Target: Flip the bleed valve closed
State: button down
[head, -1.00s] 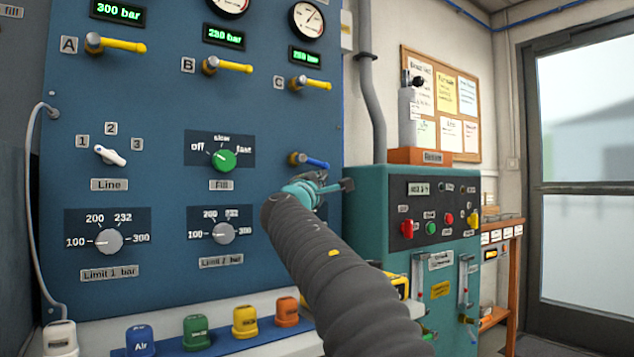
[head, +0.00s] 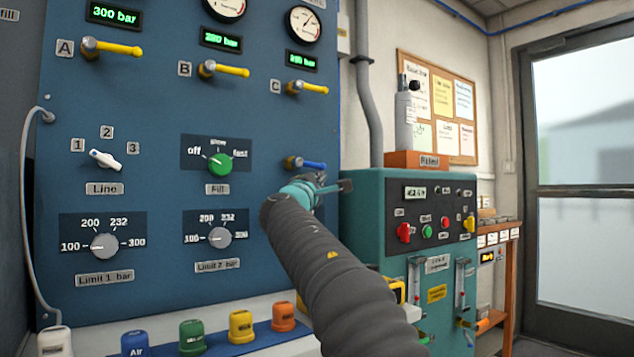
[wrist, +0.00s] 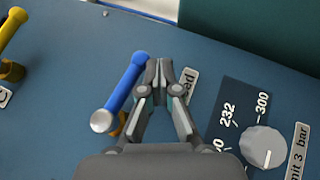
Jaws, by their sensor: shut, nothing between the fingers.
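The bleed valve has a blue lever (head: 312,165) on a brass body. It sits on the blue panel below valve C, and its lever points right, slightly downward, in the head view. In the wrist view the blue lever (wrist: 125,82) runs from its silver pivot cap up to a rounded end. My gripper (head: 342,186) is just below the lever's free end. In the wrist view my gripper (wrist: 160,66) is shut and empty, its fingertips close beside the lever's right side. I cannot tell whether they touch. The fingers partly cover the valve's label (wrist: 188,85).
Yellow levers A (head: 115,48), B (head: 228,70) and C (head: 308,88) are higher on the panel. A Limit 3 knob (wrist: 263,147) is right of my gripper in the wrist view. A teal cabinet (head: 375,215) stands close to the right.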

jog(key=v, duration=1.2)
dwell(0.3)
